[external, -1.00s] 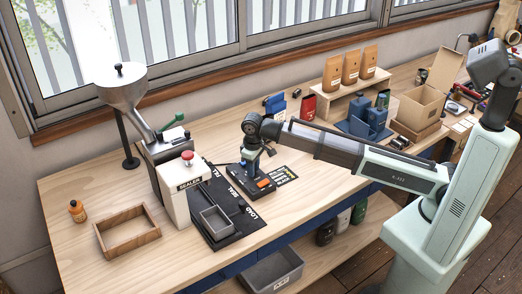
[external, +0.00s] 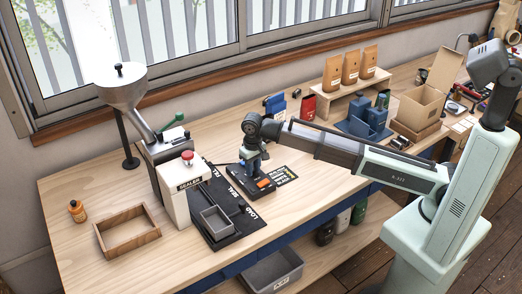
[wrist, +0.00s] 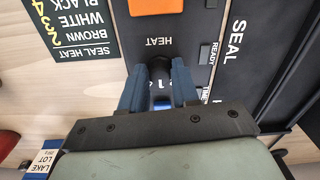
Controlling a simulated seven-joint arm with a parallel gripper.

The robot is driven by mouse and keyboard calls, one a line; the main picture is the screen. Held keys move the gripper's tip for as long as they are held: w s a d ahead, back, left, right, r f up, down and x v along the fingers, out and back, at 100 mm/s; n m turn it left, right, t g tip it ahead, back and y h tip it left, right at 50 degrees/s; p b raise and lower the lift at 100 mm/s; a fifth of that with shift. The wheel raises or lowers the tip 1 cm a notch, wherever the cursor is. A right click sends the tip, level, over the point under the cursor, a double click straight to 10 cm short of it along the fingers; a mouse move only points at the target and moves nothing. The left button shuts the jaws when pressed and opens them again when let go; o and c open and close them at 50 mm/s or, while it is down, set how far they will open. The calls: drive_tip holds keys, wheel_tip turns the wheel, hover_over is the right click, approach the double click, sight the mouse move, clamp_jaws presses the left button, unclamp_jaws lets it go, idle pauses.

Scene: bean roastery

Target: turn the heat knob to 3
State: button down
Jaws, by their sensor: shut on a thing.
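The heat knob (wrist: 158,68) is black and sits below the word HEAT on the dark control panel (wrist: 190,40) in the wrist view. My gripper (wrist: 160,88) is shut on the knob, with a blue finger on each side of it. Part of a printed scale shows between the fingers, with a "1" readable; the knob's pointer is hidden, so I cannot tell its setting. In the external view my gripper (external: 252,165) points down at the panel and hides the knob.
An orange switch (wrist: 156,6) sits beyond the knob. A seal heat card (wrist: 72,25) lists numbers beside BROWN, WHITE and BLACK. The white sealer (external: 182,195) and a grey tray (external: 217,222) stand left of my gripper. The wooden bench is clear in front of the tan box (external: 128,232).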

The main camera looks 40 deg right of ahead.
drive_tip(key=c, duration=0.8)
unclamp_jaws()
drive_tip(key=shift+c, duration=0.2)
drive_tip(key=shift+r, duration=0.1)
wheel_tip(320, 180, up, 14)
drive_tip(key=shift+f, duration=0.2)
